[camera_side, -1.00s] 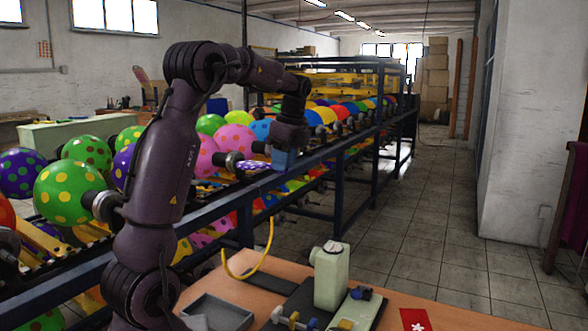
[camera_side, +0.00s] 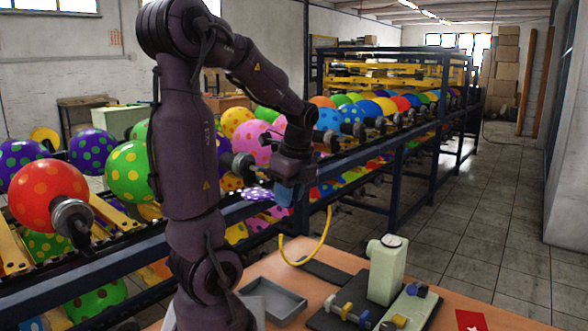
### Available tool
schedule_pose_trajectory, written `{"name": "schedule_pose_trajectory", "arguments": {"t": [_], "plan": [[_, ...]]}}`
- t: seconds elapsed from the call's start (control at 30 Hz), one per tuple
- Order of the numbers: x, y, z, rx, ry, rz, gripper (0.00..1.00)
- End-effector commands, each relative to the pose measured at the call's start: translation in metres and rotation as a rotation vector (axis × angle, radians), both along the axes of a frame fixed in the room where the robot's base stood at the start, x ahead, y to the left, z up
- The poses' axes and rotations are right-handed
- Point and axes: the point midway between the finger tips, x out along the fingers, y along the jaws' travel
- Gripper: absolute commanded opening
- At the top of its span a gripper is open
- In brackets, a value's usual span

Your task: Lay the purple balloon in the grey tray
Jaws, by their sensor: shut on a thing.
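The purple balloon (camera_side: 257,195) is limp and flat, with white dots. It sticks out to the left of my gripper (camera_side: 283,196), which is shut on it. My gripper points down beside the front rail of the balloon rack, and the balloon's gripped end is hidden. The grey tray (camera_side: 284,300) is on the orange-brown table at the bottom centre, below my gripper in the picture. The part of its inside that shows is empty, and my arm stands to its left.
A rack (camera_side: 400,150) carries rows of inflated dotted balloons behind my gripper. A red balloon (camera_side: 48,194) is on a holder at the left. A yellow hose (camera_side: 308,254) loops above the table (camera_side: 340,262).

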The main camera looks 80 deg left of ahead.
Motion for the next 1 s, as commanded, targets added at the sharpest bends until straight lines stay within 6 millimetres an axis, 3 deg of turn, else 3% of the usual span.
{"name": "schedule_pose_trajectory", "arguments": {"t": [0.4, 0.5, 0.7, 1.0], "plan": [[-0.002, -0.002, -0.141, -0.010, 0.013, 0.002, 0.07], [-0.002, -0.001, -0.168, -0.008, 0.009, 0.001, 0.07], [0.000, 0.000, -0.197, -0.002, 0.003, 0.001, 0.07], [0.000, 0.000, -0.215, -0.001, 0.001, 0.000, 0.07]]}}
